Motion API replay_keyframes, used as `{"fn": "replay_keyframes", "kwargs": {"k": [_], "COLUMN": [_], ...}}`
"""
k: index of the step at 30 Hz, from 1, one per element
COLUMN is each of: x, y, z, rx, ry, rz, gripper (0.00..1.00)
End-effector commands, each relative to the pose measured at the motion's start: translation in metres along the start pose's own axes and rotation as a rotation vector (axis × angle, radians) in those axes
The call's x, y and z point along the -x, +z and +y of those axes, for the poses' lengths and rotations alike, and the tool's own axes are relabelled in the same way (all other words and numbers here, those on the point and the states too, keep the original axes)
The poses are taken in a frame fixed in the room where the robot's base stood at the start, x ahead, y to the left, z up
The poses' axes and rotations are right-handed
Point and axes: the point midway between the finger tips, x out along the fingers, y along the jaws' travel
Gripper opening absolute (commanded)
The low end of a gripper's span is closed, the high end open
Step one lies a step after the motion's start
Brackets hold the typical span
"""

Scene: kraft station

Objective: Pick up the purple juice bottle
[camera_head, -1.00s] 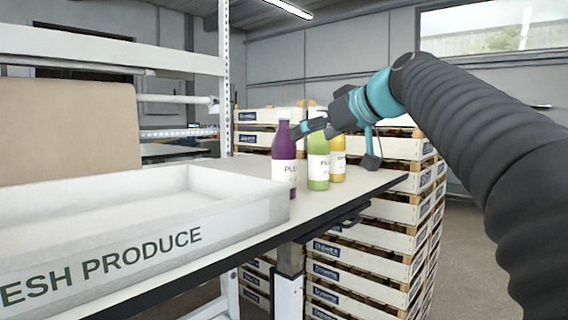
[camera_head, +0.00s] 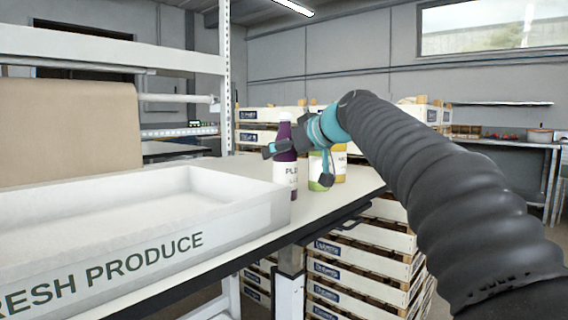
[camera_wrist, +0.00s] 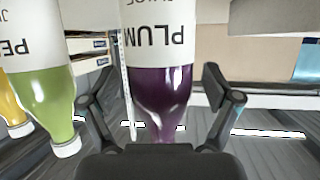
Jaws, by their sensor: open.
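The purple juice bottle (camera_head: 285,174), with a white cap and a white "PLUM" label, stands upright on the table beside the white crate. My gripper (camera_head: 276,150) is at the height of the bottle's upper part and partly covers it. In the wrist view the bottle (camera_wrist: 161,92) appears upside down, between the two open fingers of my gripper (camera_wrist: 155,112). A gap shows on both sides, and I cannot tell whether either finger touches it.
A green bottle (camera_head: 314,182) and a yellow bottle (camera_head: 340,168) stand close on the right, partly hidden by my arm. The white "FRESH PRODUCE" crate (camera_head: 240,220) is at the left. Stacked wooden crates (camera_head: 360,262) stand beyond the table (camera_head: 225,256).

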Motion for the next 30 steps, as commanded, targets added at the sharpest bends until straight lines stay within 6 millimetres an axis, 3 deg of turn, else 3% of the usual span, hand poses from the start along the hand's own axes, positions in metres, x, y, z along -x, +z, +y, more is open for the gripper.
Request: {"fn": "replay_keyframes", "kwargs": {"k": [5,15,16,25,30], "x": [0.000,0.000,0.001,0.003,0.012], "y": [0.000,0.000,-0.001,-0.005,-0.028], "z": [0.000,0.000,0.000,0.000,0.000], "rx": [0.000,0.000,0.001,0.001,0.003], "ry": [0.001,0.000,0.001,0.001,0.001], "rz": [0.000,0.000,0.002,0.002,0.004], "gripper": [0.88,0.06,0.02,0.02,0.02]}}
